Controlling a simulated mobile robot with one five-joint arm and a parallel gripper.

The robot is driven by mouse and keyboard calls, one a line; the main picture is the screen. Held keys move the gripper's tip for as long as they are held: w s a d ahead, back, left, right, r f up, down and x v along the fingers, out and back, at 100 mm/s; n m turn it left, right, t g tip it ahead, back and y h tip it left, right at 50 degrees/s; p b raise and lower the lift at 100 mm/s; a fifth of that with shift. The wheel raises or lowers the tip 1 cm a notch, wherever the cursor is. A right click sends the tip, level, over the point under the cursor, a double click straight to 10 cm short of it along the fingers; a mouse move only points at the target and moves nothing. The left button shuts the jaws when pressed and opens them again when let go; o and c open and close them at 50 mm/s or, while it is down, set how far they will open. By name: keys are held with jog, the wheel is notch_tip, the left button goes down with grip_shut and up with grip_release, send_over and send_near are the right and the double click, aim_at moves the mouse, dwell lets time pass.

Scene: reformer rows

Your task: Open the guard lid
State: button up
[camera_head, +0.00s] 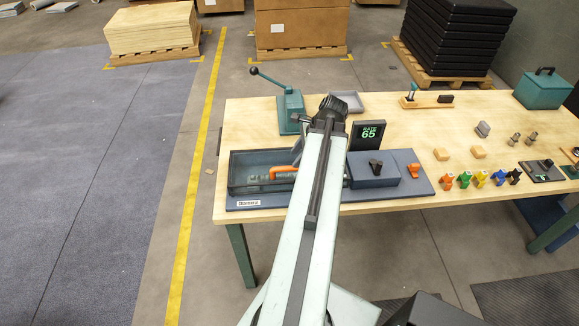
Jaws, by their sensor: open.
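A dark blue fixture with a long guarded box (240,178) stands at the front left of the wooden table. The guard looks see-through, and an orange bar (283,172), possibly its handle, shows at its right part. I cannot clearly tell the lid's edges, but it looks down. My arm reaches up from the bottom of the picture, over the fixture's middle, and hides part of it. My gripper (297,150) shows only in part, left of the arm's end, just above the orange bar. It is open; contact with the bar cannot be told.
Right of my arm, the fixture carries a blue-grey block with a black knob (376,166) and an orange part (413,170). A green lever press (290,110) and a dark display (368,134) stand behind. Several coloured pieces (480,178) line the table's right front.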

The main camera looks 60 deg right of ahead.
aim_at(288, 168)
jog(key=b+x, duration=0.5)
jog(key=x, duration=0.1)
jog(key=shift+f, duration=0.35)
jog(key=shift+w+a+f+b, duration=0.1)
jog(key=shift+w+f+b, duration=0.15)
jog(key=shift+b, duration=0.15)
jog(key=shift+r, duration=0.1)
grip_shut()
jog(key=shift+s+a, duration=0.1)
dwell(0.4)
